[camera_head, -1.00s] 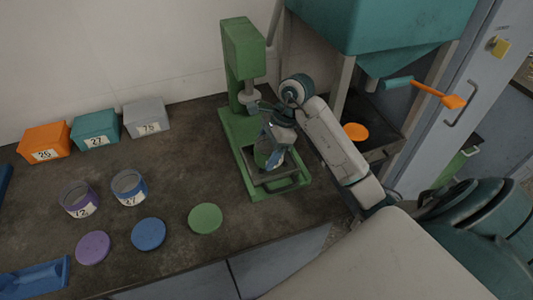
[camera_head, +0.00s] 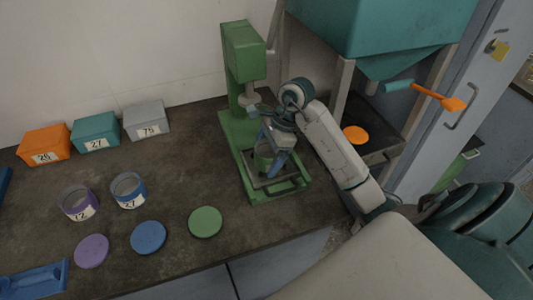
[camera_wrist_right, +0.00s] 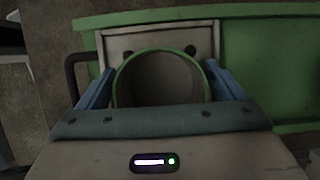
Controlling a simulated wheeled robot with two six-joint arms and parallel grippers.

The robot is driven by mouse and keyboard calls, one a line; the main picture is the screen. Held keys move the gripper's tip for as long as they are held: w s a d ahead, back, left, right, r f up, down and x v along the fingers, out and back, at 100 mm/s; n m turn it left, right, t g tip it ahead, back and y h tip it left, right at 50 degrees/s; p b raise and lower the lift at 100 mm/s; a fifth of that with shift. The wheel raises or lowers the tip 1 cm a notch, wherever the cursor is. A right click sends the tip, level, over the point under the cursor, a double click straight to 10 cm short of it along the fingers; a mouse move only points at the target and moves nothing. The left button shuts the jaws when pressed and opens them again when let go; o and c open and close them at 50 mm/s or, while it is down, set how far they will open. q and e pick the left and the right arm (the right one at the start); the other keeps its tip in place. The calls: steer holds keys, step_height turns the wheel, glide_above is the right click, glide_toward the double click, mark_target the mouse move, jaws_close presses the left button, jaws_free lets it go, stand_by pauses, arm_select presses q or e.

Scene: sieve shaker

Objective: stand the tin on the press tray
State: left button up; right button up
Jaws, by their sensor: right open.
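The green-rimmed tin (camera_head: 263,161) stands upright on the pale plate of the press tray (camera_head: 257,184), under the green press (camera_head: 243,60). In the right wrist view the open mouth of the tin (camera_wrist_right: 160,80) faces me, with the tray plate (camera_wrist_right: 120,38) behind it. My right gripper (camera_head: 271,157) is open around the tin, with a blue finger on each side. In the right wrist view the fingers of my right gripper (camera_wrist_right: 160,88) flank the tin, and its lower part is hidden. My left gripper is not in view.
At left stand the purple tin (camera_head: 79,204) and the blue tin (camera_head: 129,190), with purple (camera_head: 92,251), blue (camera_head: 148,237) and green (camera_head: 205,221) lids nearby. Orange (camera_head: 44,145), teal (camera_head: 95,131) and grey (camera_head: 147,120) boxes line the wall. The bench between them and the press is clear.

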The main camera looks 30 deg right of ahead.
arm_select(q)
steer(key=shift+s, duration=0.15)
arm_select(e)
steer(key=shift+r, duration=0.1)
steer(key=shift+d+r, duration=0.2)
steer(key=shift+r, duration=0.2)
steer(key=p+v, duration=0.2)
steer(key=v, duration=0.3)
steer(key=shift+r, duration=0.3)
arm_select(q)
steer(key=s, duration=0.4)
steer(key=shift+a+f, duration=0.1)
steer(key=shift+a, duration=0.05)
arm_select(e)
steer(key=shift+s+d+r, duration=0.1)
steer(key=shift+d+r, duration=0.15)
steer(key=shift+r, duration=0.2)
